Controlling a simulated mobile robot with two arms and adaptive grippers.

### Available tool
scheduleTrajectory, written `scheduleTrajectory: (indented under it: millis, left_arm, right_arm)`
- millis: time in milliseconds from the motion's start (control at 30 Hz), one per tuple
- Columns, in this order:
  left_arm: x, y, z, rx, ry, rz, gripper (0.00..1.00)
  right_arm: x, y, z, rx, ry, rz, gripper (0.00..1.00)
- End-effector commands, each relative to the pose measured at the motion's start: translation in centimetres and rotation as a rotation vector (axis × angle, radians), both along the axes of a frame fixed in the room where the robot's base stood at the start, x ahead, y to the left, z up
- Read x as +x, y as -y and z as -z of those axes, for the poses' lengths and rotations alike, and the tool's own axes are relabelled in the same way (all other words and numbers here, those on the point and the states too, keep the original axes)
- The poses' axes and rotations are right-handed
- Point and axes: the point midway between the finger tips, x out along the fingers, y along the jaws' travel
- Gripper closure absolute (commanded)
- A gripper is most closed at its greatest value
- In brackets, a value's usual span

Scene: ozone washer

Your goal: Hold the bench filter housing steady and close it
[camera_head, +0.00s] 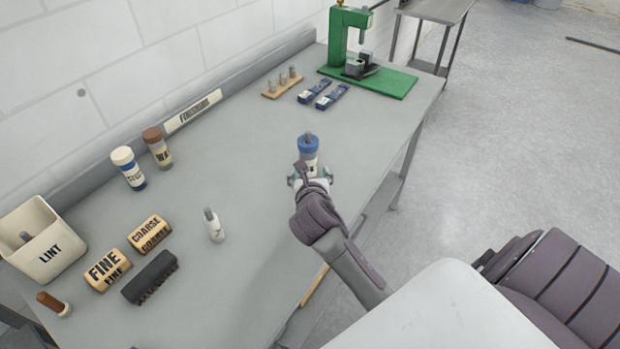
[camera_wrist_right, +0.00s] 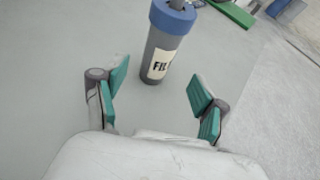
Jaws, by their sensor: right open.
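The filter housing is an upright grey cylinder with a blue cap and a cream label. It stands on the bench near its right edge in the head view (camera_head: 309,158), partly hidden by my gripper. In the right wrist view, the housing (camera_wrist_right: 160,58) stands beyond the fingertips, nearer the left finger, with its top cut off by the frame edge. My right gripper (camera_head: 310,180) is open and empty just in front of the housing. Its teal-padded fingers (camera_wrist_right: 160,85) are spread apart. I cannot tell whether the cap is fully closed. My left gripper is not in view.
On the grey bench (camera_head: 250,150) stand a green press (camera_head: 340,45), blue blocks (camera_head: 323,97), two jars (camera_head: 128,168), a small white bottle (camera_head: 214,225), brushes (camera_head: 150,277) and a lint bin (camera_head: 42,243). The bench around the housing is clear on its left.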

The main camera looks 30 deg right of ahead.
Motion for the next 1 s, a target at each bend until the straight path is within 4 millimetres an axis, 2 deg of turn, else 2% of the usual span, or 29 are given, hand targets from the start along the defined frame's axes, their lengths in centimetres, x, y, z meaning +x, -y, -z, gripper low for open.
scheduleTrajectory:
  millis: [100, 233, 1000]
  left_arm:
    - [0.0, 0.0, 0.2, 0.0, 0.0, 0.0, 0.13]
    - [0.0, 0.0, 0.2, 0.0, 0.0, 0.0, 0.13]
    - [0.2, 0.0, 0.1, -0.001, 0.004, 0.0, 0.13]
  right_arm:
    - [-1.2, -0.8, -0.6, 0.0, 0.001, -0.001, 0.29]
    - [-1.8, -1.1, -0.8, 0.001, -0.001, 0.0, 0.29]
    - [-1.8, -1.1, -0.9, 0.001, -0.001, 0.0, 0.29]
